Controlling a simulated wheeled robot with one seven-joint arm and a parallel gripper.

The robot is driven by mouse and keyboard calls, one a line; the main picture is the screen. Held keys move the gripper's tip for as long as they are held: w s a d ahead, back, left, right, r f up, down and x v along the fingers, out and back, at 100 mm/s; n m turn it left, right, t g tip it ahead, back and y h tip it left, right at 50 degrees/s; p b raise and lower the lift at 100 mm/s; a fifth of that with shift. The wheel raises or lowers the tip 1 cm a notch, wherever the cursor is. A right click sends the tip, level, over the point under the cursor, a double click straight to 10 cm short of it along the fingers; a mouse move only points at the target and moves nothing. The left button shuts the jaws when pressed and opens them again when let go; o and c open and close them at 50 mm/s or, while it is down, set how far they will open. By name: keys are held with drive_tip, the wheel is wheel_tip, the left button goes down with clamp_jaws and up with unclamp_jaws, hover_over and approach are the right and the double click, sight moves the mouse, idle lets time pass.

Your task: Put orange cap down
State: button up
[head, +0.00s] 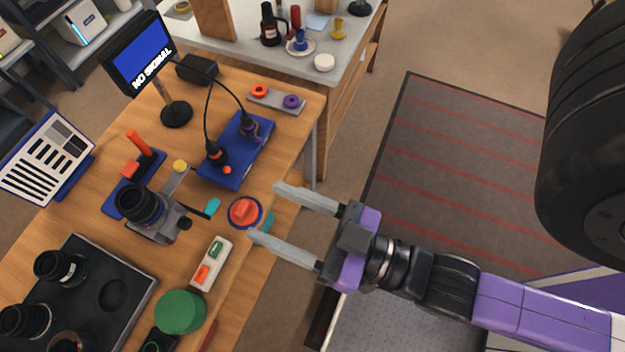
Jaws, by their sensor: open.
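The orange cap (243,211) is a round orange-red piece with a raised grip on top. It sits on a round blue base near the right edge of the wooden table (290,125). My gripper (264,211) reaches in from the right with its two long grey fingers wide apart. The fingertips are just right of the cap, one above and one below it in the picture. Nothing is between the fingers. I cannot tell the height of the fingertips above the table.
A camera body (145,205) stands left of the cap. A white tray (212,263), a green round piece (180,312) and a black lens tray (95,290) lie below. Teal pieces (212,206) lie close beside the cap.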

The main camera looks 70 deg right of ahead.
drive_tip(key=s+d+f+g, duration=0.4)
drive_tip(key=s+f, duration=0.3)
drive_tip(key=shift+s+n, duration=0.25)
drive_tip(key=shift+n, duration=0.15)
